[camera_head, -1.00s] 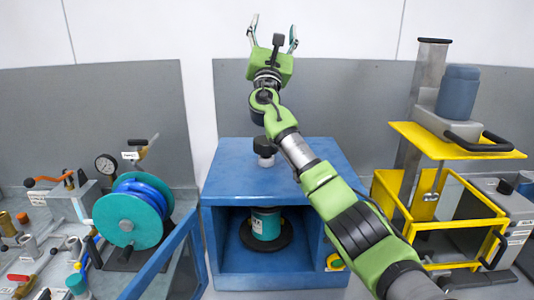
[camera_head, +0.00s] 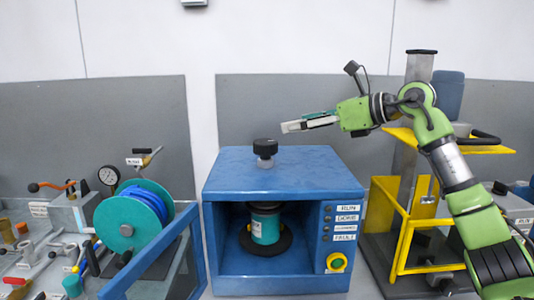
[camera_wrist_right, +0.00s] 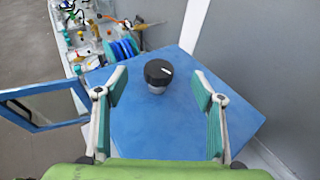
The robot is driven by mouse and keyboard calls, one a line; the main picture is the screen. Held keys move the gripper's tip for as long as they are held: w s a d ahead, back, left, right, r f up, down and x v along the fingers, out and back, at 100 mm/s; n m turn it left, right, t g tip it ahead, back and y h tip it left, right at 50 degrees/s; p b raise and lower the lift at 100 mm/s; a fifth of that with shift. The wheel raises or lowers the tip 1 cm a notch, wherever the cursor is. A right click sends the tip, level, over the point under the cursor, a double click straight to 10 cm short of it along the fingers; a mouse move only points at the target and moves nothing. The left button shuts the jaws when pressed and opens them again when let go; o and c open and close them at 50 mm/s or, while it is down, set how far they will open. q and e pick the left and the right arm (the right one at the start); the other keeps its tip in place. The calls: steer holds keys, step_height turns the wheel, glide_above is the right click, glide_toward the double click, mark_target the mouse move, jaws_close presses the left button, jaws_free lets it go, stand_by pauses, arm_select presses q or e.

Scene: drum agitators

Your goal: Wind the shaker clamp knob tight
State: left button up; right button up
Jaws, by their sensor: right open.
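The black clamp knob (camera_head: 265,146) stands on a short grey stem on top of the blue shaker cabinet (camera_head: 300,170). Inside the open cabinet, a teal can (camera_head: 265,227) sits on a dark round base. My right gripper (camera_head: 284,127) points left, to the right of the knob and a little above it, apart from it. The right gripper is open and empty. My left gripper is not in view.
The cabinet's door (camera_head: 160,262) stands open to the left. A teal reel with blue hose (camera_head: 130,222) and small fittings are on the left bench. A yellow frame (camera_head: 405,225) stands at the right. The cabinet top around the knob is clear.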

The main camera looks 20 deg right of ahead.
mark_target(270, 143)
steer(key=shift+g+h, duration=0.4)
steer(key=p+x, duration=0.1)
steer(key=x, duration=0.2)
steer(key=f+p+x, duration=0.1)
steer(key=x, duration=0.3)
steer(key=f+p+x, duration=0.1)
steer(key=p+x, duration=0.1)
steer(key=x, duration=0.2)
steer(key=shift+s+d+f, duration=0.15)
steer(key=shift+f, duration=0.1)
steer(key=shift+w+a+f, duration=0.3)
steer(key=shift+w+f, duration=0.05)
steer(key=shift+w, duration=0.1)
steer(key=shift+m, duration=0.3)
steer(key=c, duration=1.1)
